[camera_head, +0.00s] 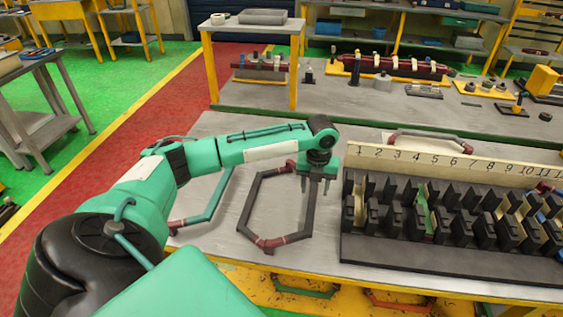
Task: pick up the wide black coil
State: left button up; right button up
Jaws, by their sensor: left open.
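The wide black coil (249,201) is a dark six-sided loop with dark red sections. It lies flat on the grey metal table (215,236) in the head view, left of the slotted block. My left gripper (315,188) points down at the coil's right side, with its two fingers apart. The fingers appear to be at or just above that side; I cannot tell whether they touch it. The wrist hides a little of the coil's upper right corner. My right gripper is out of view.
A black slotted block (440,259) with a numbered strip (455,164) fills the table's right side. A teal coil (217,196) lies left of the black one, partly behind my arm. A grey coil (428,134) lies behind the strip.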

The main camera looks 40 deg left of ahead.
aim_at(312, 200)
pick_arm(q)
jog(key=shift+f, duration=0.7)
jog(key=shift+w+f, duration=0.15)
jog(key=shift+f, duration=0.2)
notch_tip(312, 200, down, 2)
jog(key=shift+a+f+p, duration=0.15)
jog(key=shift+p, duration=0.7)
notch_tip(312, 200, down, 2)
jog(key=shift+f+p, duration=0.25)
jog(key=shift+p, duration=0.05)
jog(key=shift+f, duration=0.25)
jog(key=c, duration=0.8)
jog(key=shift+a, duration=0.1)
grip_shut()
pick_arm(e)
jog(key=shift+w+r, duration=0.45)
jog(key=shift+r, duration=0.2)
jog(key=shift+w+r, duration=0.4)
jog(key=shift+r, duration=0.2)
